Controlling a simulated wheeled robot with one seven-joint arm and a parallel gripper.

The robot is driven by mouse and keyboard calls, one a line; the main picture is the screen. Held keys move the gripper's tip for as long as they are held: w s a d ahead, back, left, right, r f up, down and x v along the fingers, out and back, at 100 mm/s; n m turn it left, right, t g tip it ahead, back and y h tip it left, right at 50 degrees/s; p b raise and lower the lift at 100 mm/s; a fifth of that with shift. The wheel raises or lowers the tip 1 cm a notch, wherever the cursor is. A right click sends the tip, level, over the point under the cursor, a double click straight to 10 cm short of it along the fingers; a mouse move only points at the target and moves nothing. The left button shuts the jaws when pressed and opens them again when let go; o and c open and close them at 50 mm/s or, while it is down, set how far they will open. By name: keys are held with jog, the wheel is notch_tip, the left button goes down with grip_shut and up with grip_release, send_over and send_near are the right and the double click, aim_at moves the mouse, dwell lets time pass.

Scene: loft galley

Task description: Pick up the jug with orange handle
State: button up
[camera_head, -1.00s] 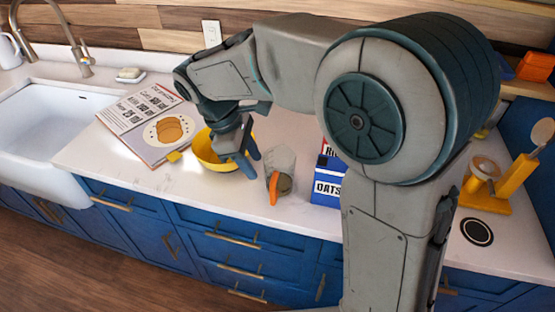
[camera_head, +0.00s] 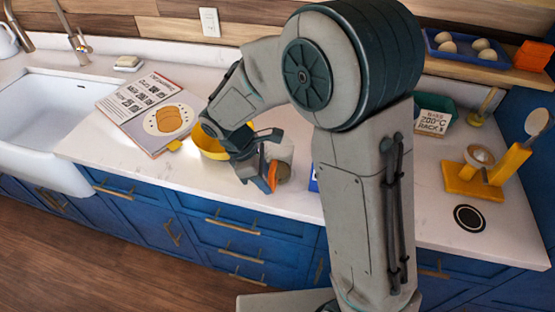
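The clear jug (camera_head: 286,155) stands on the white counter, with its orange handle (camera_head: 272,174) facing the front edge. Something brown shows through its lower part. My gripper (camera_head: 264,172) is low at the handle, on the jug's left front side. One blue finger shows close against the left of the handle. The other finger is mostly hidden, so I cannot tell whether the fingers are open or closed on it. The gripper and wrist cover part of the jug's left side.
A yellow bowl (camera_head: 208,148) sits just left behind my gripper. An open cookbook (camera_head: 152,115) lies further left, before the sink (camera_head: 45,125). My arm hides most of the blue oats box (camera_head: 314,180). A yellow stand (camera_head: 487,178) is at the right.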

jog(key=shift+x, duration=1.15)
grip_shut()
jog(key=shift+w+r, duration=0.1)
notch_tip(320, 180, up, 10)
jog(key=shift+f+b, duration=0.1)
jog(key=shift+b, duration=0.5)
